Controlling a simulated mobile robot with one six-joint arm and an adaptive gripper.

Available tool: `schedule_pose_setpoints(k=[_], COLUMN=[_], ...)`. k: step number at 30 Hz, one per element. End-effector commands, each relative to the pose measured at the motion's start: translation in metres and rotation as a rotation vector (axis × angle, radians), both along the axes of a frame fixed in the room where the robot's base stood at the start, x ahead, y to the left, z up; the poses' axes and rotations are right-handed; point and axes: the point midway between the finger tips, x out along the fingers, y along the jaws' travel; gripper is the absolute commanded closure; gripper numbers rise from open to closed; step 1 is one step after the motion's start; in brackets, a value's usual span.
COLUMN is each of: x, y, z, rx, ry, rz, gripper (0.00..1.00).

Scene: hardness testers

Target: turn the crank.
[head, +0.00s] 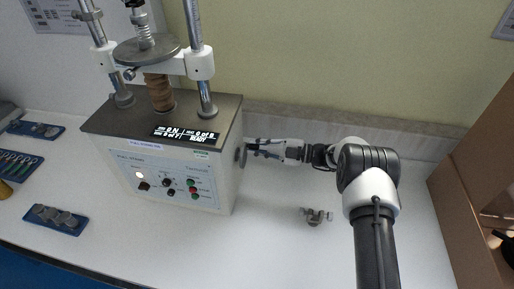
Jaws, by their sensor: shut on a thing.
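The hardness tester (165,175) is a white box with a dark top plate, knobs and coloured buttons on its front. The crank (242,156) is on its right side; a round grey disc shows there, and its handle is mostly hidden by my gripper. My gripper (256,149) reaches in from the right, level with the crank, and is shut on the crank handle. The fingers are small and partly overlap the handle in this view. The display (185,134) on the top plate is lit and ends in "READY".
Metal columns (194,45) and a round plate (146,50) rise above the tester. A small metal part (315,216) lies on the white table right of it. Blue trays (55,219) stand at left. A brown box (478,200) stands at right.

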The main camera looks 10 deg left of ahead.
Motion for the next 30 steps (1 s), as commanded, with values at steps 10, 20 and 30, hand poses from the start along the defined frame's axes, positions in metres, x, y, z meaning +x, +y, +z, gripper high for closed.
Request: schedule_pose_setpoints(k=[10, 20, 30], x=[0.0023, 0.0021, 0.0011], y=[-0.0004, -0.0004, -0.0001], z=[0.0004, 0.0002, -0.0007], rx=[0.0, -0.001, -0.002], ry=[0.034, 0.033, 0.035], rz=[-0.004, -0.004, -0.002], gripper=[1.0, 0.79, 0.63])
